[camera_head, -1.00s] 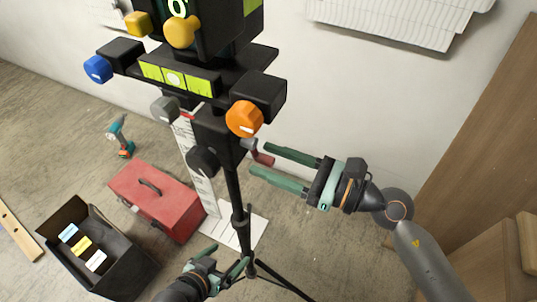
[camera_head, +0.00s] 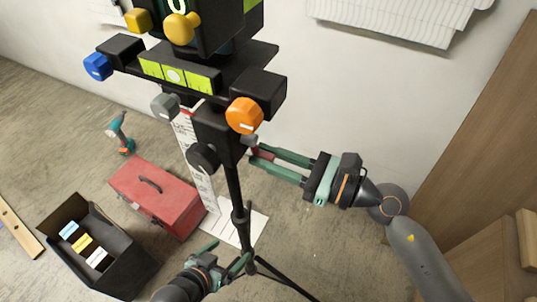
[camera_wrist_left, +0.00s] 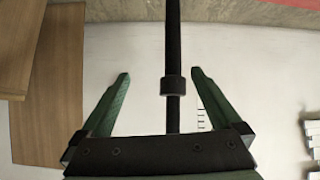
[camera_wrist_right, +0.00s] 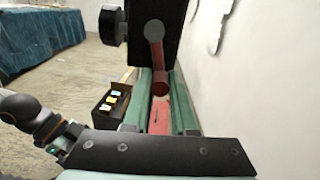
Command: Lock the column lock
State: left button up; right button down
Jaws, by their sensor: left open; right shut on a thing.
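The column lock is a small lever with a dark red grip (camera_head: 262,154) and a grey hub on the right side of the black column head (camera_head: 214,135). My right gripper (camera_head: 256,153) is shut on this red grip. The thin black column (camera_head: 233,190) runs down to a tripod. My left gripper (camera_head: 231,251) is open low on the column. In the left wrist view the pole (camera_wrist_left: 173,40) and its collar (camera_wrist_left: 171,86) appear between the open fingers.
Blue (camera_head: 98,66), orange (camera_head: 244,115) and yellow (camera_head: 181,28) knobs stick out from the device above. A red toolbox (camera_head: 157,200), a black bin (camera_head: 95,250) and a drill (camera_head: 120,133) stand on the floor at left. Wooden furniture (camera_head: 490,150) is at right.

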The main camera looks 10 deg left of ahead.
jog(key=shift+s+a+r+m+p, duration=0.15)
jog(key=shift+s+m+p, duration=0.25)
jog(key=shift+m+p, duration=0.6)
jog(key=shift+s+m+p, duration=0.25)
jog(key=shift+m+p, duration=0.15)
jog(key=shift+p, duration=0.3)
pick_arm(q)
jog(key=shift+s+a+r, duration=0.1)
jog(key=shift+a+r, duration=0.15)
jog(key=shift+r, duration=0.75)
pick_arm(e)
jog(key=shift+a+f, duration=0.1)
jog(key=shift+f, duration=0.15)
jog(key=c, duration=0.9)
grip_release()
jog(key=shift+s, duration=0.1)
pick_arm(q)
jog(key=shift+s, duration=0.15)
pick_arm(e)
jog(key=shift+o, duration=0.8)
